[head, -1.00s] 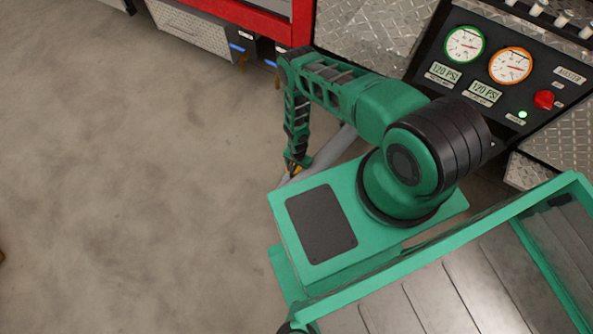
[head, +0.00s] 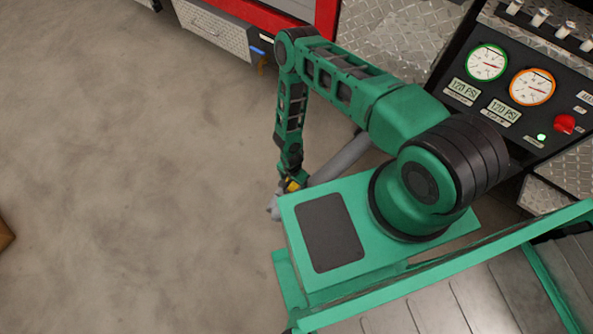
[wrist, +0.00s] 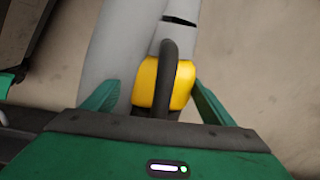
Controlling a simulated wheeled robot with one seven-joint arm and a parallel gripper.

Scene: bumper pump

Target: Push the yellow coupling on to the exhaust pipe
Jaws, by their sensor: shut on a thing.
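The yellow coupling (wrist: 176,84) sits between the two fingers of my gripper (wrist: 155,97) in the wrist view. A dark handle (wrist: 167,65) arches over it. My gripper is shut on the coupling. A short light grey pipe piece (wrist: 176,22) with a black slot lies in line beyond the coupling; whether they touch is hidden by the handle. In the head view the coupling (head: 292,186) is a small yellow patch at my gripper (head: 288,182). A grey tip (head: 273,208) shows just beyond it, low over the floor. I cannot tell whether the coupling is around the pipe.
A thick grey tube (wrist: 115,45) runs beside the coupling; a grey tube also slants behind my arm in the head view (head: 342,158). A gauge panel (head: 510,95) stands at the upper right and a red cabinet (head: 325,22) at the top.

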